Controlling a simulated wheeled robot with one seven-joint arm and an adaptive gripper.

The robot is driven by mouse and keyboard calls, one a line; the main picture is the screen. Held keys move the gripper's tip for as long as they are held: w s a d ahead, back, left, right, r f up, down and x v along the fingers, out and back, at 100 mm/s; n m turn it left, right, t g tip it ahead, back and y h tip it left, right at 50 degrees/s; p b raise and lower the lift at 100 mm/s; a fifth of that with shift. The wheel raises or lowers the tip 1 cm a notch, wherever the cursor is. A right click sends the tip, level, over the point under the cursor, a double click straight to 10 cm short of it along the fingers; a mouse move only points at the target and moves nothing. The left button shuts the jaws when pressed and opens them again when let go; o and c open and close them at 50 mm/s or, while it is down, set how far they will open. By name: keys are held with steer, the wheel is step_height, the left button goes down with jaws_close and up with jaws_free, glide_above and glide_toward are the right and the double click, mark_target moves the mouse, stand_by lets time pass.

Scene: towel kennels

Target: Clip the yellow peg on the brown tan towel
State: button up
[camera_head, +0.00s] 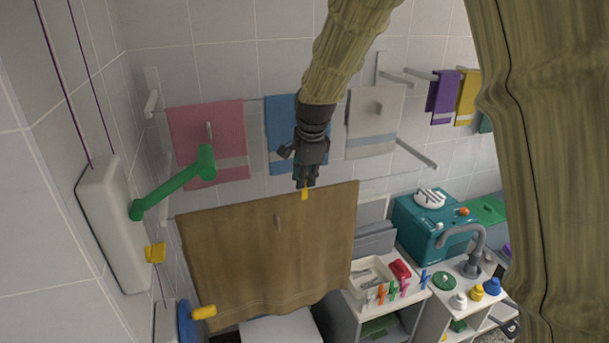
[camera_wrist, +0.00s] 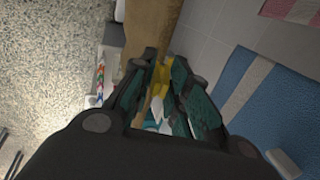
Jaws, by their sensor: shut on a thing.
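The brown tan towel (camera_head: 265,250) hangs wide over a rail in the lower middle of the head view. It also shows in the wrist view (camera_wrist: 150,25), running up from beyond my fingertips. My gripper (camera_head: 305,184) points down at the top edge of this towel, right of its middle. It is shut on the yellow peg (camera_head: 304,194), whose end shows below the fingertips. In the wrist view the yellow peg (camera_wrist: 160,80) sits between the fingers. The peg appears at or in front of the towel's top edge; I cannot tell whether it grips the cloth.
Pink (camera_head: 208,135), blue (camera_head: 282,130) and pale grey (camera_head: 373,125) towels hang on the wall behind. A green handle (camera_head: 172,185) sticks out at left. A white counter at right bears a tray (camera_head: 372,272), several coloured pegs and a tap (camera_head: 470,250).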

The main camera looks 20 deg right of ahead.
steer(key=shift+f, duration=0.5)
stand_by(0.4)
steer(key=o, duration=0.9)
steer(key=shift+c, duration=0.2)
steer(key=o, duration=0.5)
steer(key=shift+r+p, duration=0.35)
steer(key=shift+r, duration=3.7)
